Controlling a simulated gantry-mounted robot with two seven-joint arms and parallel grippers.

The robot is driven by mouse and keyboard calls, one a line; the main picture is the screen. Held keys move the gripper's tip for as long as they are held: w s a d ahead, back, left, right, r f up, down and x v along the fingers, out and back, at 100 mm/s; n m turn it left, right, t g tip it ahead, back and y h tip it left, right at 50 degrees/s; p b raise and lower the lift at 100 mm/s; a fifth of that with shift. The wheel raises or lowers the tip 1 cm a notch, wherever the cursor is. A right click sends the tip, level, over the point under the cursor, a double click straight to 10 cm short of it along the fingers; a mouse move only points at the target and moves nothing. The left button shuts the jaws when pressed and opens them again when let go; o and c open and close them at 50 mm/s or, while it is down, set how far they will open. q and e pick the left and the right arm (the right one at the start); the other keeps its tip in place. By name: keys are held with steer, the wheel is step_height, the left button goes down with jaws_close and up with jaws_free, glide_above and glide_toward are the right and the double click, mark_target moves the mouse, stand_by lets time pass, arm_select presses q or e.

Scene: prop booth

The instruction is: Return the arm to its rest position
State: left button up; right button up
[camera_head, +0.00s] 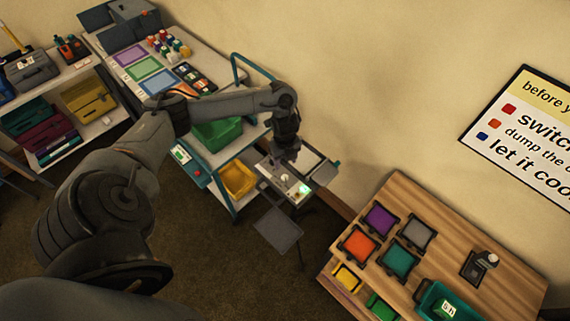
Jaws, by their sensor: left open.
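My left arm reaches in from the lower left and bends down at the wrist. My left gripper (286,154) points downward above a small grey stand (270,170) with a white-topped device (288,182) on it. The fingers are small and dark here, and I cannot tell whether they touch anything. Nothing shows held in them. A small green light glows on the device's right side. My right gripper is not in view.
A cart (205,155) with coloured mats, small bottles and bins stands behind my arm. A wooden table (455,240) with coloured trays is at the right. A shelf unit (92,132) is at the left. A sign (530,130) hangs on the wall. Brown floor lies open below.

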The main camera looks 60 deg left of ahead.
arm_select(q)
steer(key=shift+s, duration=0.1)
stand_by(0.4)
